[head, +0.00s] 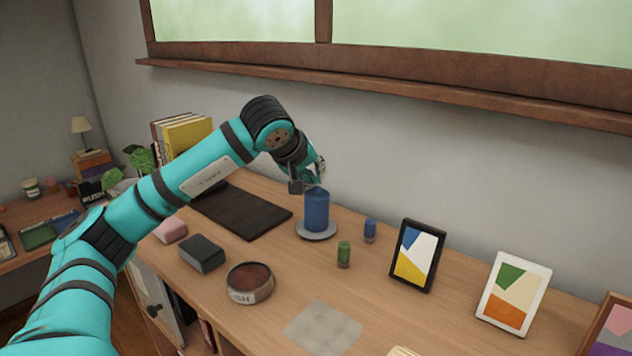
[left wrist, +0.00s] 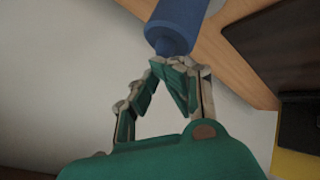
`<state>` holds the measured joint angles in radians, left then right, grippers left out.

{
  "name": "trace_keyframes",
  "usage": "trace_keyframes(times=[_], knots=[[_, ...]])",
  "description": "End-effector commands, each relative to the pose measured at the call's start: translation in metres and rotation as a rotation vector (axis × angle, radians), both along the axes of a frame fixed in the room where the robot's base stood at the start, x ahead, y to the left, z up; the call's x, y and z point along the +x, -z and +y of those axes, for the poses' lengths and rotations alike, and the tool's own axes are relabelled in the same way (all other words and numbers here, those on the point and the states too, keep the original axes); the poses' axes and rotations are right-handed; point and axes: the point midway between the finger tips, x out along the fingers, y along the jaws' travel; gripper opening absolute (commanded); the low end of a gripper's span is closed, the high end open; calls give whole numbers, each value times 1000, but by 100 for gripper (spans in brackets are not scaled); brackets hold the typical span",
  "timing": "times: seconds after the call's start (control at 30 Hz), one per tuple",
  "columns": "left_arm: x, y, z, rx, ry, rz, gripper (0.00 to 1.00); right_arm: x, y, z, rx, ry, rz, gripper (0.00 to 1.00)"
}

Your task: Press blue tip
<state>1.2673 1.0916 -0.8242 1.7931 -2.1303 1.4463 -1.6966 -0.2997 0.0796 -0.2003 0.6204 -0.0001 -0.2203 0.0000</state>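A blue candle (head: 317,212) stands upright on a round grey dish (head: 317,235) on the wooden desk. Its top is partly hidden by my left gripper in the head view. My left gripper (head: 313,177) is right above the candle's top. In the left wrist view the fingertips (left wrist: 174,62) are drawn together with nothing between them, beside the candle's dark blue top end (left wrist: 170,43). I cannot tell whether they touch it. My right gripper is in neither view.
Small blue (head: 370,230) and green (head: 344,253) cylinders stand right of the candle. A black picture frame (head: 394,274) and white frame (head: 485,316) stand farther right. A dark mat (head: 240,208), dark block (head: 202,253) and round tin (head: 250,290) lie left and in front.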

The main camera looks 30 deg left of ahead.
Motion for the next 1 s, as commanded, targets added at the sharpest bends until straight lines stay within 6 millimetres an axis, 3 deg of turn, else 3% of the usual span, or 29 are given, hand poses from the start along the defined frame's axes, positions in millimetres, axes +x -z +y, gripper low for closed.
trace_keyframes(times=[0.17,0.7,1.0], knots=[[0,-5,0,0,0,1,0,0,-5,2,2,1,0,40],[0,-61,0,0,-1,-4,0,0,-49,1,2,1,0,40],[0,-62,0,0,-1,-4,0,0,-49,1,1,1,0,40]])
